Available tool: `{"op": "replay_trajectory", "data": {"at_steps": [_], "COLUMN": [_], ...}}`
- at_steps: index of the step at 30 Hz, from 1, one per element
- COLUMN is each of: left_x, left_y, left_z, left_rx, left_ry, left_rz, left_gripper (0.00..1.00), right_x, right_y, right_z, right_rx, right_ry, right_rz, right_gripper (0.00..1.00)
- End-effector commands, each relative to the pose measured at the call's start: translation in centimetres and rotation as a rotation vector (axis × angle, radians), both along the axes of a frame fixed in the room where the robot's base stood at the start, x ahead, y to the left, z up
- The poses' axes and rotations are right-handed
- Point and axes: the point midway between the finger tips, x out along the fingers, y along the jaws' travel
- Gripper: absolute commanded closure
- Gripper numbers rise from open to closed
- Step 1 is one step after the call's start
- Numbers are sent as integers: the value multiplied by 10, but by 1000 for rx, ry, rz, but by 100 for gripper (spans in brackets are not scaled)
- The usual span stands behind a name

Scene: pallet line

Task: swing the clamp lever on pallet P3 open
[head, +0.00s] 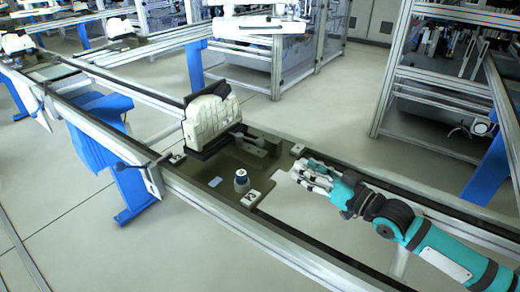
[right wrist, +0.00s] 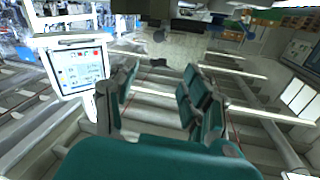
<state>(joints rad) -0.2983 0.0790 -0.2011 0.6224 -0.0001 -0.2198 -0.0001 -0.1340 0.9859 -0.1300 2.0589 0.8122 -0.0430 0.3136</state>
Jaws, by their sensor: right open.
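A dark flat pallet (head: 215,172) sits across the conveyor rails. No P3 mark is readable on it. A white ribbed part (head: 210,120) stands upright in a black holder on its far left side. A grey clamp piece with a bar (head: 252,143) lies low beside that part, to its right; its exact lever position is too small to tell. My right gripper (head: 308,177) is open and empty, just right of the pallet and apart from the clamp. Its teal-backed fingers (right wrist: 165,100) are spread in the right wrist view, with nothing between them. My left gripper is out of view.
A round knob with a blue top (head: 241,180) stands up near the pallet's front edge. A conveyor rail (head: 290,240) runs along the front. A framed machine (head: 440,85) stands behind right. A screen (right wrist: 80,68) shows in the wrist view.

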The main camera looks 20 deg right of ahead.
Motion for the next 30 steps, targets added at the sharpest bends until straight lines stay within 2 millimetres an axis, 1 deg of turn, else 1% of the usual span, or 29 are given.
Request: {"op": "replay_trajectory", "data": {"at_steps": [1,5,8,11,18,30], "left_x": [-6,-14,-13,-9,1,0], "left_y": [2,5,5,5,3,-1], "left_z": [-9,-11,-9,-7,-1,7], "left_rx": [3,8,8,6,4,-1], "left_ry": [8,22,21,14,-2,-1], "left_rz": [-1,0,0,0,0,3], "left_gripper": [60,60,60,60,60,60], "right_x": [0,3,9,20,55,126], "right_y": [0,0,3,8,27,63], "right_z": [-9,-10,-8,-7,-6,-7], "right_rx": [-1,-1,0,2,2,0], "right_ry": [1,-1,-2,-2,-4,-1], "right_rz": [-1,-1,-2,-4,-1,-1], "right_gripper": [52,52,52,52,52,52]}}
